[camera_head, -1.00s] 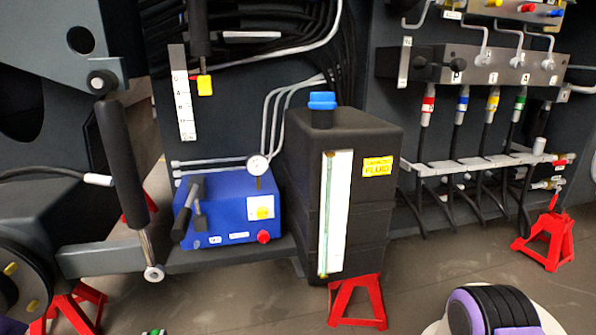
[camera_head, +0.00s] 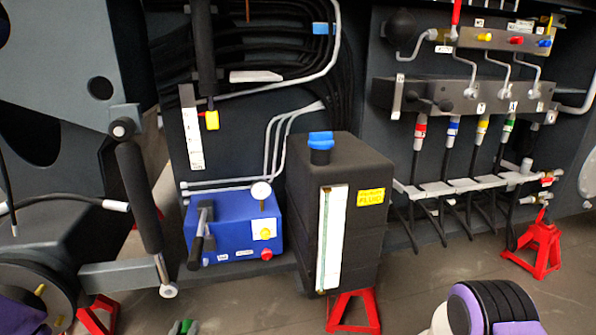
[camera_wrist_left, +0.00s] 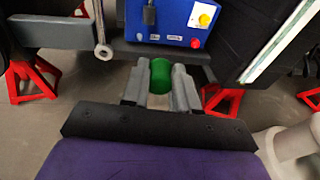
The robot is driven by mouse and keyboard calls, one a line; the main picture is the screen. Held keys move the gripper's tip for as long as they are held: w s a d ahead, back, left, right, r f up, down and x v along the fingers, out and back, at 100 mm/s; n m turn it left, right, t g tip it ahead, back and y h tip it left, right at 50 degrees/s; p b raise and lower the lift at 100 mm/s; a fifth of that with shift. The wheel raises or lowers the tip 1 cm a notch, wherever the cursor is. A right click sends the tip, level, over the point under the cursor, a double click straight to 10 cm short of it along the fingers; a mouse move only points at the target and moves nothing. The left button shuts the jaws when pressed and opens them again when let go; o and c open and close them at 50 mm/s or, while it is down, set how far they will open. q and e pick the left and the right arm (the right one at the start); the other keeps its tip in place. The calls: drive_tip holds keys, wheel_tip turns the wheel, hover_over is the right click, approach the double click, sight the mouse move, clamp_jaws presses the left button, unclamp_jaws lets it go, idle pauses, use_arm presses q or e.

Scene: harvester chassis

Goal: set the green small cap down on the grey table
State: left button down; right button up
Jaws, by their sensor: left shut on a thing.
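The green small cap (camera_wrist_left: 161,76) is a short green cylinder between the fingers of my left gripper (camera_wrist_left: 160,88) in the left wrist view. The gripper is shut on it, holding it in front of the blue pump box and above the floor. In the head view only a bit of the green cap (camera_head: 175,327) and a grey fingertip of my left gripper (camera_head: 184,328) show at the bottom edge. I cannot make out a grey table in either view. My right gripper is not in view.
A blue pump box (camera_head: 232,225) with a gauge and handle sits on a chassis ledge. A black fluid tank (camera_head: 345,165) with a blue cap (camera_head: 320,140) stands beside it. Red stands (camera_head: 353,312) rest on the floor. A hose manifold (camera_head: 480,95) is at the right.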

use_arm(q)
drive_tip(key=d+r+m+h+p, duration=0.1)
drive_tip(key=d+r+p, duration=0.3)
drive_tip(key=r+p, duration=0.7)
wheel_tip(320, 180, up, 6)
drive_tip(key=shift+f, duration=0.15)
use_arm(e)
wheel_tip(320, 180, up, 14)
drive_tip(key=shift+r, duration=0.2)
